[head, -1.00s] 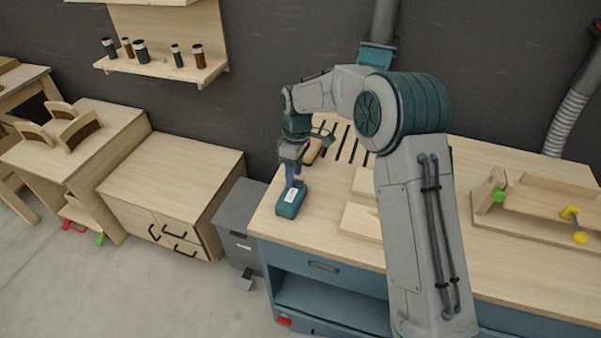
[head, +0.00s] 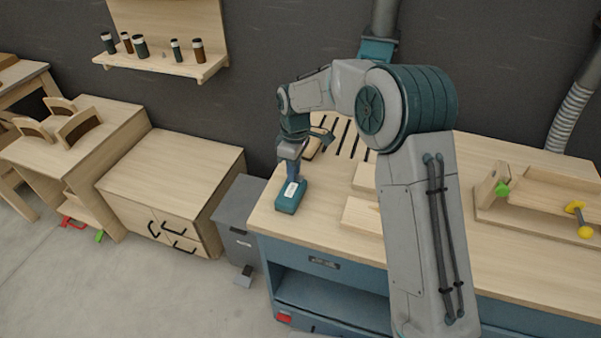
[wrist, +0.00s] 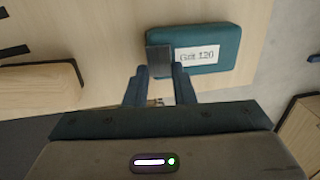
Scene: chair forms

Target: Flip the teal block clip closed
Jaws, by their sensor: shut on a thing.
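The teal block (head: 291,196) lies near the left end of the workbench top, with a white label on it. In the wrist view the teal block (wrist: 225,62) reads "Grit 120". A dark grey clip (wrist: 159,59) sits at its left end. My gripper (wrist: 160,73) has its two fingers close together on either side of the clip's grey part, shut on it. In the head view my gripper (head: 293,174) is just above the block. The clip is too small there to tell its angle.
The workbench (head: 345,248) has pale wood pieces (head: 362,216) right of the block and dark slots behind. A wooden jig with a yellow-handled clamp (head: 577,218) stands at the right. A grey bin (head: 238,215) is beside the bench's left end.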

